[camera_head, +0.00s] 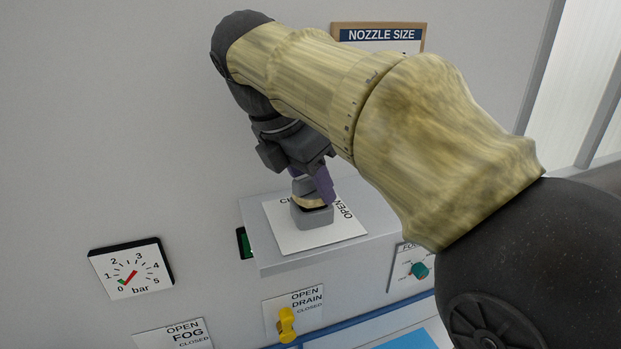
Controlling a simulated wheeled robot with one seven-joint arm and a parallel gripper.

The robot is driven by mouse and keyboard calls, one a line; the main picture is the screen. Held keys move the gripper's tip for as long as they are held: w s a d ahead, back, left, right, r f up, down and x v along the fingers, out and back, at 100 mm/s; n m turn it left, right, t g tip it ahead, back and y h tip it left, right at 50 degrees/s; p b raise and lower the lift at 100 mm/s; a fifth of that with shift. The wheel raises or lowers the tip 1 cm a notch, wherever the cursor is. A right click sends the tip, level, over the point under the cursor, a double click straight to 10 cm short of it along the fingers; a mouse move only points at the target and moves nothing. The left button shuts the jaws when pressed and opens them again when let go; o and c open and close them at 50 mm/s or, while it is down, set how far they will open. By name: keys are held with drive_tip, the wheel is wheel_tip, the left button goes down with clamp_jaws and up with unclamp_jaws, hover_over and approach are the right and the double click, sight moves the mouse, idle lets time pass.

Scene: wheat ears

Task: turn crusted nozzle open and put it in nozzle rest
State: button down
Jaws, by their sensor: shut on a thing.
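The crusted nozzle (303,187) is a small grey piece with a tan band near its lower end. It sits upright in a square grey socket (313,218) on a white card with OPEN at its right and a partly hidden word starting with C at its left. My gripper (318,190), with purple fingers, points down from above and is shut on the nozzle. The fingers and arm hide part of the nozzle, so its turn angle cannot be read. No nozzle rest can be made out.
A grey ledge (285,262) carries the card and socket. A bar gauge (131,269) is at left. My arm partly covers the NOZZLE SIZE board (380,36). A blue surface (408,341) shows at bottom.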

drive_tip(key=shift+r+p, duration=0.55)
drive_tip(key=shift+p, duration=0.1)
idle(0.4)
drive_tip(key=c, duration=1.5)
unclamp_jaws()
clamp_jaws()
drive_tip(key=shift+r+p, duration=1.85)
drive_tip(key=shift+p, duration=0.35)
drive_tip(key=shift+f, duration=0.1)
